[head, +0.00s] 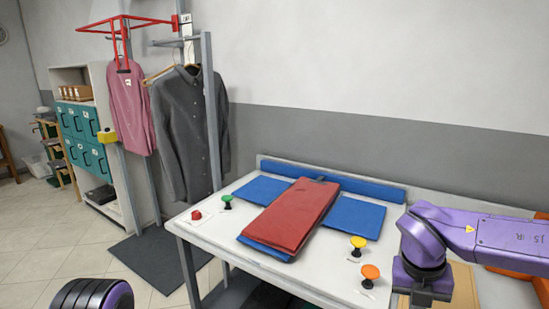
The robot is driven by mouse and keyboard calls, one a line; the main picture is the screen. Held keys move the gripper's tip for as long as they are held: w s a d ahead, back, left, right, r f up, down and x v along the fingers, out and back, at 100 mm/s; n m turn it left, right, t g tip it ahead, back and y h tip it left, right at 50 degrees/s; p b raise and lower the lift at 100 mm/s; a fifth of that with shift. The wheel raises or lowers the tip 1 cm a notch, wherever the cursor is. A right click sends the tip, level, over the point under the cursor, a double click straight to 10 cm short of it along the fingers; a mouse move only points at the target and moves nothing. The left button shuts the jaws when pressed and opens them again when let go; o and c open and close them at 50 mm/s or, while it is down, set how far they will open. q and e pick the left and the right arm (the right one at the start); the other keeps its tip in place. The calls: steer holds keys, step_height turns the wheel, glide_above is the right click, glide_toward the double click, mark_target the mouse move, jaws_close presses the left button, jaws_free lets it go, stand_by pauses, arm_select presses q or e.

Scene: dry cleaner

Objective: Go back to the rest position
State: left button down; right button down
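My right arm comes in from the right, over the right end of the white table (215,222). Its purple wrist points down, and the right gripper (421,297) is at its lower end near the bottom edge. Its fingers cannot be made out. At the bottom left, only a dark, ribbed, rounded part of my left arm (92,294) shows. My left gripper is out of the picture. No held object is visible.
A folded red cloth (292,215) lies on a blue folding board (357,216) on the table. Red, green, yellow and orange knobs (370,272) stand around it. Pink (130,105) and dark grey shirts (185,130) hang at left. Tiled floor (40,250) is open there.

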steer(key=s+d+f+n+t+h, duration=0.1)
steer(key=s+d+f+n+h, duration=0.15)
steer(key=f+n, duration=0.7)
steer(key=s+d+f+n+t+h, duration=0.3)
steer(key=f+n, duration=0.4)
steer(key=f, duration=0.6)
steer(key=s+a+f+n+y, duration=0.1)
steer(key=s+f+n+y, duration=0.1)
steer(key=s+f+n, duration=0.4)
steer(key=s+a+f+n+g+y, duration=0.1)
steer(key=s+a+f+n+y, duration=0.1)
steer(key=s+f+n, duration=0.4)
steer(key=s+n, duration=0.5)
steer(key=n, duration=0.1)
steer(key=shift+f, duration=0.25)
